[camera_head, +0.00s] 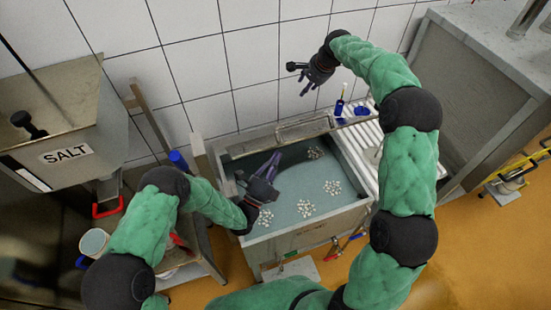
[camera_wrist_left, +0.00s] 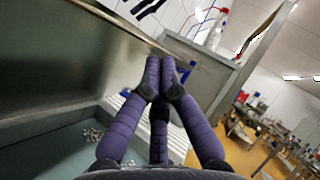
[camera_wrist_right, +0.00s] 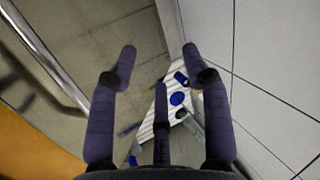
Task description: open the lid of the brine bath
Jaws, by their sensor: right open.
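The brine bath (camera_head: 366,201) is a metal tub of blue-green liquid with several white clumps in it, at the middle of the head view. Its lid (camera_head: 303,128) stands raised along the back side, seen nearly edge-on. In the left wrist view the lid (camera_wrist_left: 60,50) is a large grey panel above the liquid. My left gripper (camera_head: 272,160) is over the left part of the bath, in front of the lid, its fingertips together with nothing visible between them. Whether they touch the lid I cannot tell. My right gripper (camera_head: 308,84) is open and empty, high near the tiled wall, behind the bath.
A salt bin (camera_head: 65,145) stands at the left, with a small table and a white mug (camera_head: 94,241) below it. A white ribbed rack (camera_head: 362,150) with blue items is right of the bath. A grey cabinet (camera_head: 455,105) stands further right.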

